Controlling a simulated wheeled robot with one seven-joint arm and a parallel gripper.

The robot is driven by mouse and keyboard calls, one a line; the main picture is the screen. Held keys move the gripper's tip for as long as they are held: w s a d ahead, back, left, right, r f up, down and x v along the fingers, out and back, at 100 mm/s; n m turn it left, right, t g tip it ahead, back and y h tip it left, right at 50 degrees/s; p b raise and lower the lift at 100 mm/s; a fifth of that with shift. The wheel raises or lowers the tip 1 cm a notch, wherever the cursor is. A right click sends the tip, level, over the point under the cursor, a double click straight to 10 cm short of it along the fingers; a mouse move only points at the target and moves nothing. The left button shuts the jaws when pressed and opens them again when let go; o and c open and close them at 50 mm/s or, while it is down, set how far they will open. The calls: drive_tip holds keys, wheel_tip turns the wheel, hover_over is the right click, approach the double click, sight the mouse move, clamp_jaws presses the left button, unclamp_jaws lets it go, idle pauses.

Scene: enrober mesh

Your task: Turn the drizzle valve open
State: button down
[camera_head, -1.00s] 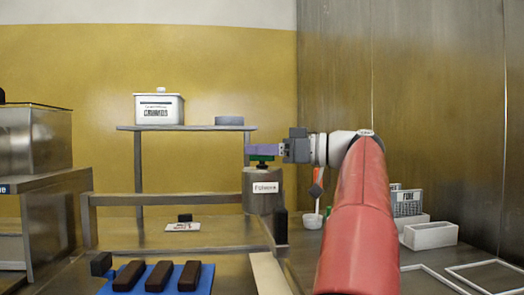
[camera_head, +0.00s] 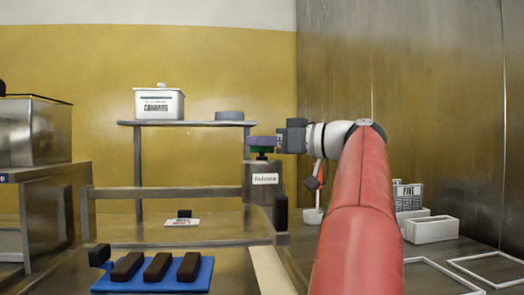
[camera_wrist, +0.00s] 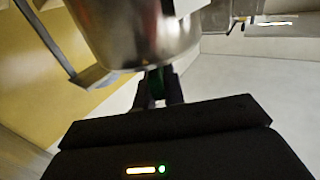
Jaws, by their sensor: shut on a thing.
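The drizzle valve shows as a small green handle (camera_head: 262,150) on top of a grey metal pot (camera_head: 262,192) with a white label. My gripper (camera_head: 264,142) reaches in from the right at the height of the handle and is shut on it. In the wrist view, my two dark fingers (camera_wrist: 160,88) close around a green strip of the handle (camera_wrist: 157,80), just beside the shiny pot (camera_wrist: 140,35). The fingers hide most of the handle, so its exact angle is hard to tell.
A blue mat (camera_head: 196,280) with three dark bars lies at the front. White bins (camera_head: 431,229) stand right of my arm. A rail (camera_head: 165,192) runs left of the pot.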

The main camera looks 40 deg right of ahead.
drive_tip(key=m+h+b, duration=0.1)
drive_tip(key=m+t+h, duration=0.1)
drive_tip(key=h+b, duration=0.1)
drive_tip(key=h, duration=0.1)
drive_tip(key=shift+a+f+m+b, duration=0.15)
drive_tip(key=shift+f+m+b, duration=0.1)
drive_tip(key=shift+m+b, duration=0.15)
drive_tip(key=m+h+b, duration=0.1)
drive_tip(key=m+h, duration=0.1)
drive_tip(key=h, duration=0.2)
drive_tip(key=shift+r+m+t+h+b, duration=0.15)
drive_tip(key=shift+m+t+h+b, duration=0.15)
drive_tip(key=shift+m, duration=0.1)
drive_tip(key=m+h, duration=0.1)
drive_tip(key=h, duration=0.1)
drive_tip(key=m+h, duration=0.1)
drive_tip(key=shift+r+h, duration=0.2)
drive_tip(key=shift+h, duration=0.2)
drive_tip(key=shift+m+g+h+p, duration=0.85)
drive_tip(key=shift+m+g+h, duration=0.35)
drive_tip(key=shift+m+h, duration=0.6)
drive_tip(key=shift+f+h, duration=0.1)
drive_tip(key=shift+h, duration=0.4)
drive_tip(key=c, duration=1.5)
unclamp_jaws()
drive_tip(key=shift+d, duration=0.2)
drive_tip(key=shift+f+n+y+b, duration=0.1)
drive_tip(key=shift+n+y+b, duration=0.25)
drive_tip(key=shift+y, duration=0.25)
